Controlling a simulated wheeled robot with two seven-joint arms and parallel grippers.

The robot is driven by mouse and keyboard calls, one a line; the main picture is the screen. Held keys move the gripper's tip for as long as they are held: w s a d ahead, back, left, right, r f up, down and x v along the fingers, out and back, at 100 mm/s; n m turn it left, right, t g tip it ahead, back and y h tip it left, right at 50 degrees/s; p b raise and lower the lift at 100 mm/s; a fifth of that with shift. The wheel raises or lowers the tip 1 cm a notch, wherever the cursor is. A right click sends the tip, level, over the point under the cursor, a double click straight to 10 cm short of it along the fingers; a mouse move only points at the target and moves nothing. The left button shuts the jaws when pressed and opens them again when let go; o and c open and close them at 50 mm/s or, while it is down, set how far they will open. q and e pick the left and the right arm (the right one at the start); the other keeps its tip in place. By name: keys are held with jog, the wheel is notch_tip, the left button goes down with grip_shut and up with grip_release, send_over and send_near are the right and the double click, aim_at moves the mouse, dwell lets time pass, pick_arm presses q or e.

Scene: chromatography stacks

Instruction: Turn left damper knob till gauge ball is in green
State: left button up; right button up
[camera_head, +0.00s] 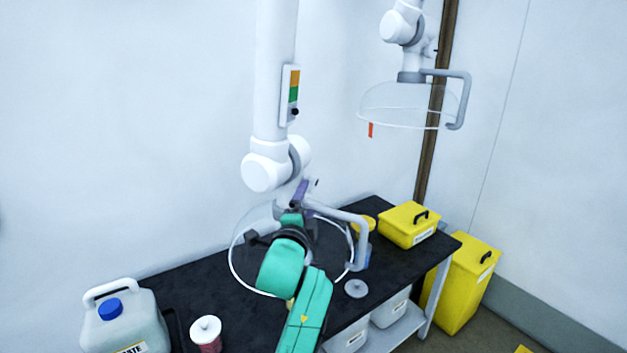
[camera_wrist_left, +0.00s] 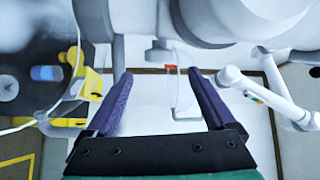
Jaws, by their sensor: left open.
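The left extraction arm (camera_head: 270,60) hangs down in the middle of the head view. Its gauge (camera_head: 289,95) has an orange band above a green band, and the dark ball (camera_head: 295,112) sits below the green. My left gripper (camera_head: 307,187), with purple fingers, is raised at the lower joint of this arm, above its clear hood. In the left wrist view its jaws (camera_wrist_left: 161,75) are spread with nothing between them. In the head view I cannot make out the knob clearly.
A second extraction arm (camera_head: 402,25) with a clear hood hangs at the right. On the black bench (camera_head: 190,275) stand a white jug (camera_head: 122,320), a small lidded jar (camera_head: 206,332) and a yellow box (camera_head: 408,226). A yellow bin (camera_head: 462,285) stands beside the bench.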

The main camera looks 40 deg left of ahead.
aim_at(311, 192)
pick_arm(q)
jog(key=p+x, duration=0.2)
jog(key=x, duration=0.6)
jog(key=shift+s+a+r, duration=0.1)
jog(key=shift+w+a, duration=0.1)
jog(key=shift+w, duration=0.3)
jog(key=shift+s, duration=0.1)
jog(key=c, duration=1.4)
jog(key=t+y+b, duration=0.1)
jog(key=b, duration=0.6)
jog(key=f+n+t+y+b, duration=0.1)
jog(key=t+b, duration=0.1)
jog(key=b, duration=0.6)
jog(key=shift+f+n+y, duration=0.15)
jog(key=shift+n+y, duration=0.15)
jog(key=shift+y, duration=0.1)
jog(key=shift+t+b, duration=0.3)
jog(key=shift+b, duration=0.3)
jog(key=shift+r, duration=0.5)
